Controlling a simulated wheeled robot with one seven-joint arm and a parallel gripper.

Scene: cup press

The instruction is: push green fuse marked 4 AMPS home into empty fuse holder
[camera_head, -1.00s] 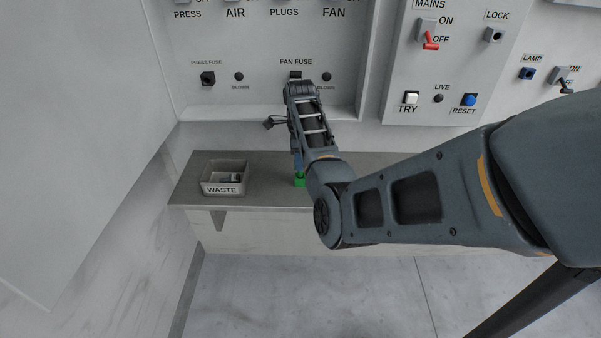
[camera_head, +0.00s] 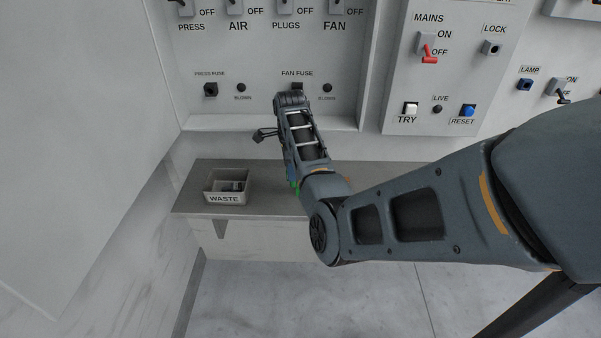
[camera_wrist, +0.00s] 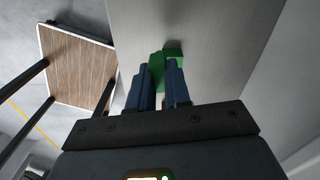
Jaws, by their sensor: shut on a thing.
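The green fuse (camera_wrist: 157,68) is between the two blue fingers of my gripper (camera_wrist: 155,82) in the wrist view; the gripper is shut on it. Its marking cannot be read. In the head view a sliver of the green fuse (camera_head: 296,187) shows below the blue fingers, at the height of the grey shelf; my arm hides the rest. I cannot tell whether it touches the shelf. The black fuse holder under FAN FUSE (camera_head: 297,86) is on the wall panel, just above my arm and partly covered by it. The fuse is well below this holder.
A second black holder (camera_head: 210,90) is under PRESS FUSE. A WASTE bin (camera_head: 225,198) with small dark pieces stands on the grey shelf (camera_head: 270,200), left of my gripper. A ledge (camera_head: 230,124) juts out below the fuse row. The mains panel (camera_head: 395,115) is to the right.

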